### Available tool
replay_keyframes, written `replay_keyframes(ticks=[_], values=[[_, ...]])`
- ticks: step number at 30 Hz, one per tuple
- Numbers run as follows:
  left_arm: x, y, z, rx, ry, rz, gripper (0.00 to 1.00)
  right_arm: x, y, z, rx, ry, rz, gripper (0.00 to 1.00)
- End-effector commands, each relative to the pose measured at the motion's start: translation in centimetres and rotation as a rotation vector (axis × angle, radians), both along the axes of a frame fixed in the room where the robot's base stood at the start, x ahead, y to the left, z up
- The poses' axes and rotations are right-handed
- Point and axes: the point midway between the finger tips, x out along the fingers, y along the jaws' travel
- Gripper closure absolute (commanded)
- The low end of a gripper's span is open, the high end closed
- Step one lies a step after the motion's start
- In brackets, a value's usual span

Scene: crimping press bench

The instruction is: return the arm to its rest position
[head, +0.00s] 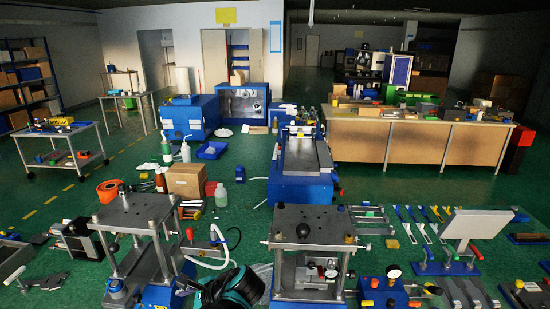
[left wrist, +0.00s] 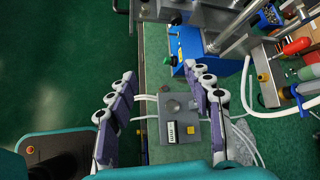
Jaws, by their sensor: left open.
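My left gripper (left wrist: 159,75) shows in the left wrist view with its two purple-and-white fingers spread wide apart. Nothing is held between them. A grey control box (left wrist: 180,118) with a yellow button and a small white label shows below, in the gap between the fingers; the fingers do not grip it. In the head view a teal-and-black shape lies at the bottom edge; I cannot tell whether it is part of my arm. My right gripper is in neither view.
In the left wrist view a blue machine part (left wrist: 188,45) stands beyond the fingers, with a red cylinder (left wrist: 297,46) and white hoses at the right. Green floor (left wrist: 60,60) is clear at the left. In the head view two presses (head: 312,226) stand in front.

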Motion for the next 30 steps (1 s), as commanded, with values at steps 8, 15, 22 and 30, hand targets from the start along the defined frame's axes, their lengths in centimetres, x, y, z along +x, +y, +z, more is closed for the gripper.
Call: replay_keyframes(ticks=[8, 15, 22, 30], values=[[-6.3, -0.7, -2.1, -0.511, -0.358, 0.317, 0.49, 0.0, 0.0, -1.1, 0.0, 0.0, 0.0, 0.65], [-10.9, -3.9, -3.5, -1.003, -0.667, 0.744, 0.49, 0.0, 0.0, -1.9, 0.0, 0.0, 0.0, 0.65], [-12.4, -5.5, -3.7, -1.242, -0.798, 0.99, 0.49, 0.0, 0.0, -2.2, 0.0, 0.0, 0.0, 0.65], [-12.4, -5.7, -3.7, -1.268, -0.81, 1.018, 0.62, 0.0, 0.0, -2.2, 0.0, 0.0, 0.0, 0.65]])
